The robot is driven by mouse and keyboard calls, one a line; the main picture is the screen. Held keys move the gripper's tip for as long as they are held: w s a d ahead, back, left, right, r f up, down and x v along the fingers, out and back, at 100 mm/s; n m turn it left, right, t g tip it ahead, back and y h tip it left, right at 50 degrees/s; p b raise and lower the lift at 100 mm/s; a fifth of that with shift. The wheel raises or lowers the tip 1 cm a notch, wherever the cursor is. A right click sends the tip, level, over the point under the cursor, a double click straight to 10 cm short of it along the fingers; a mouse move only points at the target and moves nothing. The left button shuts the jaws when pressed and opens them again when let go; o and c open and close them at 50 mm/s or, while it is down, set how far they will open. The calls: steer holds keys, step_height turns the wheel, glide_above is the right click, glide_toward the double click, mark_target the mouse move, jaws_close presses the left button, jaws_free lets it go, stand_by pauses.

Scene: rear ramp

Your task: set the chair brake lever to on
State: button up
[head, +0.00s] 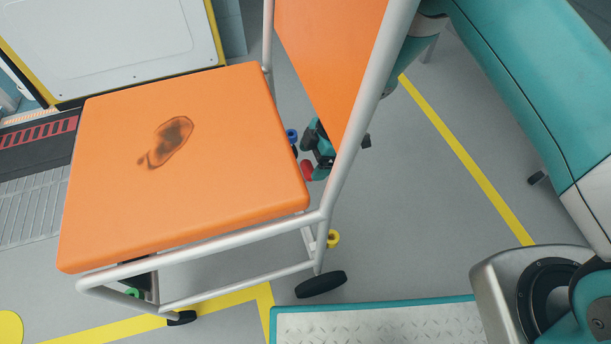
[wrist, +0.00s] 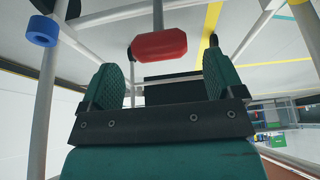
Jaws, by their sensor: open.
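The chair has an orange seat (head: 190,150) with a dark stain and a pale tubular frame. A red lever knob (head: 306,170) shows behind the seat, low by the frame; I take it as the brake lever. In the wrist view the red knob (wrist: 158,44) sits on a grey rod, in line with the gap between my fingertips and apart from them. My gripper (wrist: 162,72) is open and empty, its two green ribbed fingers spread. In the head view my gripper (head: 320,146) is partly hidden by the chair's frame and backrest. I cannot tell the lever's setting.
A blue collar (wrist: 42,31) is on a chair tube left of my gripper; a yellow one (head: 333,239) and a green one (head: 134,293) show lower. Black casters (head: 320,285) stand on grey floor. The orange backrest (head: 333,60) and frame tubes crowd my arm.

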mark_target(310, 166)
steer(key=b+x, duration=0.1)
steer(key=x, duration=0.4)
steer(key=shift+a+f+b, duration=0.15)
steer(key=shift+f+b, duration=0.15)
steer(key=c, duration=1.3)
